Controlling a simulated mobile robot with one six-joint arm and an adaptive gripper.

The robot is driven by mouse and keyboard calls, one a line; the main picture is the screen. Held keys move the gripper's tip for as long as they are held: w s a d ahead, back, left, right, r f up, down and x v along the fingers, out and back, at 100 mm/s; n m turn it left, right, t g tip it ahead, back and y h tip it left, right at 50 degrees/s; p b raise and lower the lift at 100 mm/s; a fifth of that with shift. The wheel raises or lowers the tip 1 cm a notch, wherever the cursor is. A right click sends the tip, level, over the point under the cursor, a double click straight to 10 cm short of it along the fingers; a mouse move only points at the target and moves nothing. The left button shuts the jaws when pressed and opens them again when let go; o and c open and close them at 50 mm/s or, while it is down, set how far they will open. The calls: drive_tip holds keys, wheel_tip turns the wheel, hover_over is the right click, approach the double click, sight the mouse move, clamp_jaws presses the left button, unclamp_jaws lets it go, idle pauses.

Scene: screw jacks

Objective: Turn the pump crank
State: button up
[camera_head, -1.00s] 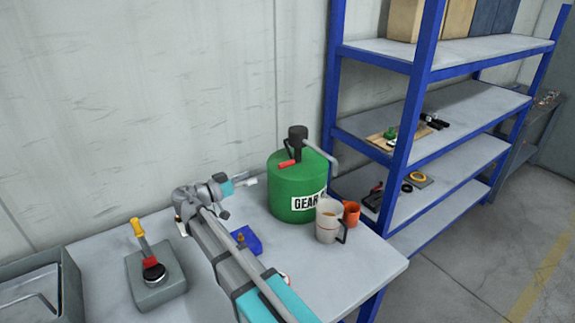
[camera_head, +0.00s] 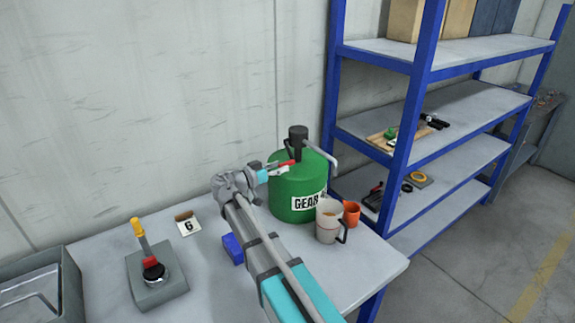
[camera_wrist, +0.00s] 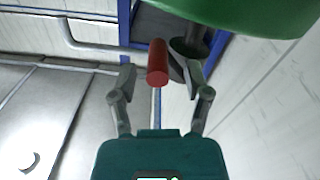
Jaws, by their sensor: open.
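A green drum (camera_head: 292,203) labelled "GEAR" stands on the bench, with a dark pump (camera_head: 298,140) on top. The pump's crank has a red handle (camera_head: 283,163) sticking out on the near left side. My gripper (camera_head: 281,168) is at that handle, in front of the drum's top. In the wrist view, the red handle (camera_wrist: 157,62) lies between the open fingers of my gripper (camera_wrist: 160,78), with gaps at both sides. The green drum fills the top right of that view (camera_wrist: 240,12). The crank arm behind the handle is partly hidden.
A beige mug (camera_head: 328,222) and an orange cup (camera_head: 351,214) stand right of my arm, close to the drum. Blue-framed shelving (camera_head: 409,130) stands at right.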

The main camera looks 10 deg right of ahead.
drive_tip(key=shift+x, duration=1.3)
clamp_jaws()
drive_tip(key=shift+d, duration=0.1)
